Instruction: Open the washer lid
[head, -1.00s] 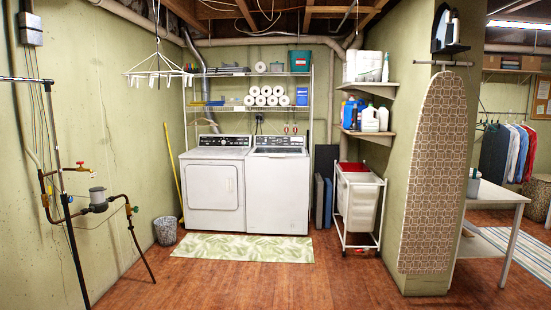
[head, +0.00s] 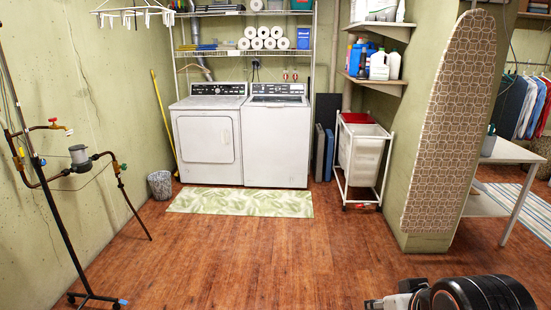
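The washer (head: 276,145) is the white top-loading machine on the right of the pair at the back wall. Its lid (head: 277,101), with a dark panel, lies flat and looks shut below the control panel (head: 278,89). The dryer (head: 208,142), with a front door, stands close beside it on the left. Part of my arm shows at the bottom right, far from the washer. The light and dark end piece (head: 388,301) there may be my gripper; it is cut off by the frame edge and its fingers cannot be made out.
A leaf-patterned mat (head: 241,202) lies before the machines. A white laundry cart (head: 361,155) stands to their right, and a wastebasket (head: 160,184) to the left. A pipe stand (head: 75,215) is at the left, an ironing board (head: 449,125) at the right. The middle wooden floor is clear.

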